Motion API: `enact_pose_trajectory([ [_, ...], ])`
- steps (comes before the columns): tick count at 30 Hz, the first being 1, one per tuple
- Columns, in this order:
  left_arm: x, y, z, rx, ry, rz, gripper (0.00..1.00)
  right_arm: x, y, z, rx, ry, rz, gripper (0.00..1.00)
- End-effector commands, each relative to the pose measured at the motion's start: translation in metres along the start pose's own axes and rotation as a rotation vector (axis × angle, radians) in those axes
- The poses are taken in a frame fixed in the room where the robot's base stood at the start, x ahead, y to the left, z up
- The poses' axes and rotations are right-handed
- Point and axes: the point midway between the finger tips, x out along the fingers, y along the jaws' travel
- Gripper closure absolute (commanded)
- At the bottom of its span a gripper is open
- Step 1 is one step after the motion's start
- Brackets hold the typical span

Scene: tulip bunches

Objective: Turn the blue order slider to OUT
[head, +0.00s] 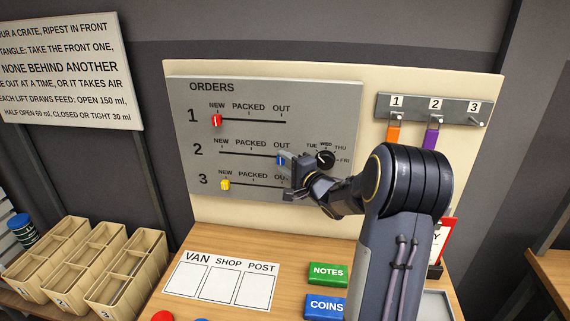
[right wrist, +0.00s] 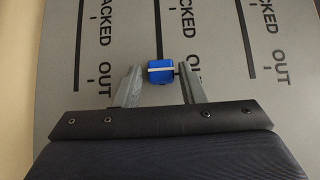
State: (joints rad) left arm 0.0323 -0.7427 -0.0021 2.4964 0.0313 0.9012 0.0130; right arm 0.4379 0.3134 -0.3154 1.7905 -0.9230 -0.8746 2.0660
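The blue order slider (head: 280,160) sits on row 2 of the grey orders board (head: 245,91), under the word OUT at the right end of its slot. My right gripper (head: 286,161) is at the board around this slider. In the right wrist view the blue slider (right wrist: 160,71) lies between the two fingertips of my right gripper (right wrist: 160,75), with a narrow gap on each side. The gripper is open. My left gripper is not in view.
The red slider (head: 216,120) is at NEW on row 1 and the yellow slider (head: 225,184) at NEW on row 3. A black day dial (head: 326,159) is close right of my gripper. Notes (head: 328,274) and coins (head: 325,306) boxes stand on the counter below.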

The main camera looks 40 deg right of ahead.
Motion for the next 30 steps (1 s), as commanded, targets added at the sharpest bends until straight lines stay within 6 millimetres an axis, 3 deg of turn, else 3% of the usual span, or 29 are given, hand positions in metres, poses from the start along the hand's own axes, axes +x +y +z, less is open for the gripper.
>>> enact_pose_trajectory([
  [11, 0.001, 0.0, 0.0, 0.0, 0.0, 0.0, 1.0, -0.002, 0.0, -0.001, 0.0, 0.001, -0.001, 0.53],
  [24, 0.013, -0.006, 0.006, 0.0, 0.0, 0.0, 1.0, -0.066, 0.001, -0.001, -0.001, 0.004, -0.002, 0.53],
  [30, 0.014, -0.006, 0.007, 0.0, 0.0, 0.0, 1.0, -0.078, 0.0, 0.0, 0.0, 0.002, -0.001, 0.53],
])
